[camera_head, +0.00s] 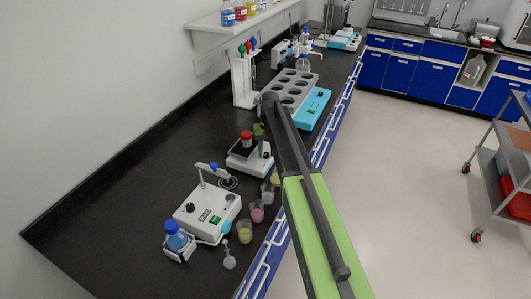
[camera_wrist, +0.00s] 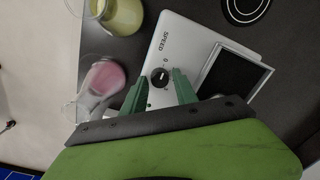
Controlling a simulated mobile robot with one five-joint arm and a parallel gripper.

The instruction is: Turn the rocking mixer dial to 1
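The rocking mixer (camera_wrist: 200,40) is a white device with a dark platform and the printed word SPEED. It stands on the black bench in the head view (camera_head: 240,164). Its small round black dial (camera_wrist: 159,77) has a pale mark and sits just below a printed 0. My gripper (camera_wrist: 157,85) has green fingers, one on each side of the dial in the wrist view. They are apart, and I cannot tell whether they touch it. In the head view my gripper (camera_head: 262,140) is over the mixer, and the arm hides part of it.
A flask with pink liquid (camera_wrist: 104,78) and a container with yellow liquid (camera_wrist: 122,14) are left of the mixer in the wrist view. In the head view, a white stirrer (camera_head: 208,212) stands nearer, and a grey multi-well device (camera_head: 290,88) stands beyond. The bench edge is close on the right.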

